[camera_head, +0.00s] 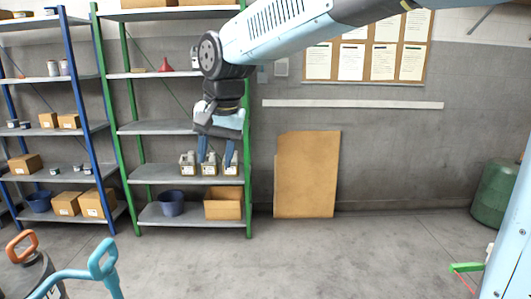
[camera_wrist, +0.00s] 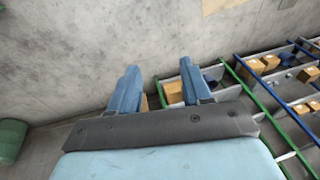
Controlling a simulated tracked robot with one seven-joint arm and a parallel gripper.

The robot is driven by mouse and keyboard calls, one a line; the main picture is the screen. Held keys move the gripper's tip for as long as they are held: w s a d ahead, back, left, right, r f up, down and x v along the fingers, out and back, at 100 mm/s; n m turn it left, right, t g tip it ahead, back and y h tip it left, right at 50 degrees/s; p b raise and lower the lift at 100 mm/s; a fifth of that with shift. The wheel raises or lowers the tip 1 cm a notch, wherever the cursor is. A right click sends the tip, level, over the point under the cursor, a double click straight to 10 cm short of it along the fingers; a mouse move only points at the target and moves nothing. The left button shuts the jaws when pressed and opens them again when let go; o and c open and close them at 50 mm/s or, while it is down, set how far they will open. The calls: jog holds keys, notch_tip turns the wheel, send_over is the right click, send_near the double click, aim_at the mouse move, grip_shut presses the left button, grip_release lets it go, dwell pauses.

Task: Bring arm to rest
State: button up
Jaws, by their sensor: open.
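My arm reaches in from the upper right of the head view and bends down at a dark wrist joint. My gripper (camera_head: 216,162) hangs at its end with its two blue fingers pointing down. It appears in front of the green-posted shelf. In the wrist view my gripper (camera_wrist: 158,80) shows two blue fingers standing apart. No object is visible between the fingers.
A green-posted shelf (camera_head: 170,127) holds jugs, a dark bucket and cardboard boxes. A blue-posted shelf (camera_head: 60,133) stands left of it. A brown board (camera_head: 307,175) leans on the wall. A green barrel (camera_head: 492,195) stands right. The middle floor is clear.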

jog(key=s+d+t, duration=0.2)
jog(key=s+d, duration=0.1)
jog(key=d, duration=1.6)
jog(key=s+d+f+h, duration=0.1)
jog(key=s+d+f, duration=0.1)
jog(key=s+d, duration=0.3)
jog(key=s+d+f+t+h, duration=0.1)
jog(key=s+d+f, duration=0.2)
jog(key=d, duration=0.7)
jog(key=shift+s+d, duration=0.2)
jog(key=shift+s, duration=1.05)
jog(key=shift+c, duration=0.5)
jog(key=shift+a, duration=0.15)
